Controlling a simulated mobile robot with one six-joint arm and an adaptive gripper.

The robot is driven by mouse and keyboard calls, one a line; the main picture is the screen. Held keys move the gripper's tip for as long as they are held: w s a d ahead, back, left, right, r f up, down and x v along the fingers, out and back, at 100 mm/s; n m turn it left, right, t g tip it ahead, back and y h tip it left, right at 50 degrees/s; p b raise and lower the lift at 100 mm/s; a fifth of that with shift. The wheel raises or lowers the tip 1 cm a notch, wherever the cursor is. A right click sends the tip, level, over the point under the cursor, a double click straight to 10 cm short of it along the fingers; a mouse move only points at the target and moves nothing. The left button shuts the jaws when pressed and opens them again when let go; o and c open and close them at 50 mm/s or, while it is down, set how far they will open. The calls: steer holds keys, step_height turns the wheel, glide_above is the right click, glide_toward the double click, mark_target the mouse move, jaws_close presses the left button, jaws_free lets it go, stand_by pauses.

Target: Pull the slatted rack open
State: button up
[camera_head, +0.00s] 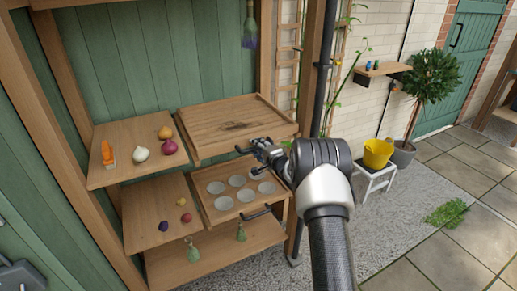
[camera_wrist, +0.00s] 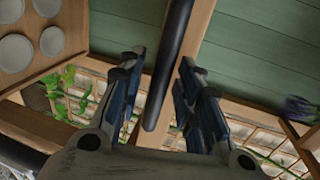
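The slatted wooden rack (camera_head: 225,118) sits on the upper right level of the wooden shelf unit. A dark bar handle shows by its front edge. My gripper (camera_head: 256,147) is at that front edge in the head view, its fingers pointing toward the rack. In the wrist view my gripper (camera_wrist: 158,82) is open, with the dark bar handle (camera_wrist: 170,65) running between its two fingers. Gaps show between the bar and both fingers.
Below is a tray (camera_head: 211,219) with several pale discs and its own dark handle. Left shelves (camera_head: 110,178) hold an orange item, onions and small balls. Green tufts hang below. At right stand a yellow bucket (camera_head: 377,153) on a white stool and a potted tree (camera_head: 428,75).

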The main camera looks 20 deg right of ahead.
jaws_close()
stand_by(0.5)
steer(key=shift+s, duration=0.15)
